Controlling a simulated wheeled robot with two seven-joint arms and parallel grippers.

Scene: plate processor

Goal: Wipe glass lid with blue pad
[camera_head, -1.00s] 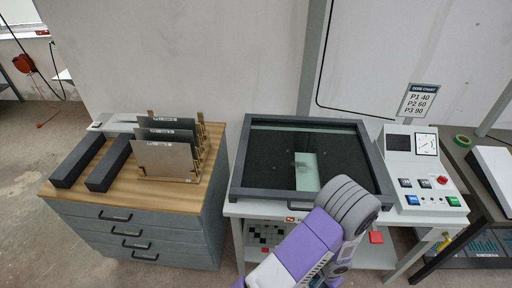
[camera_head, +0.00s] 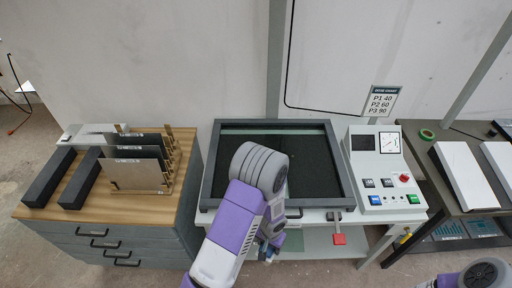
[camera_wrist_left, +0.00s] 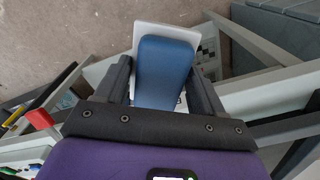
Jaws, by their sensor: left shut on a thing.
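The glass lid (camera_head: 318,165) is a dark pane in a grey frame, lying closed on top of the plate processor. My left arm hides part of it in the head view. My left gripper (camera_head: 268,250) is low in front of the processor's front edge, apart from the glass and partly hidden by my arm. In the left wrist view, my left gripper (camera_wrist_left: 163,88) is shut on the blue pad (camera_wrist_left: 163,70), which has a pale plate-like piece behind it. My right gripper is not in view; only part of my right arm shows at bottom right.
A control panel (camera_head: 377,165) with buttons and a gauge stands right of the lid. A drawer cabinet (camera_head: 100,245) at left bears upright plates (camera_head: 140,173) and two dark bars. A red tag (camera_head: 339,239) hangs at the processor's front. A dark side table stands at far right.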

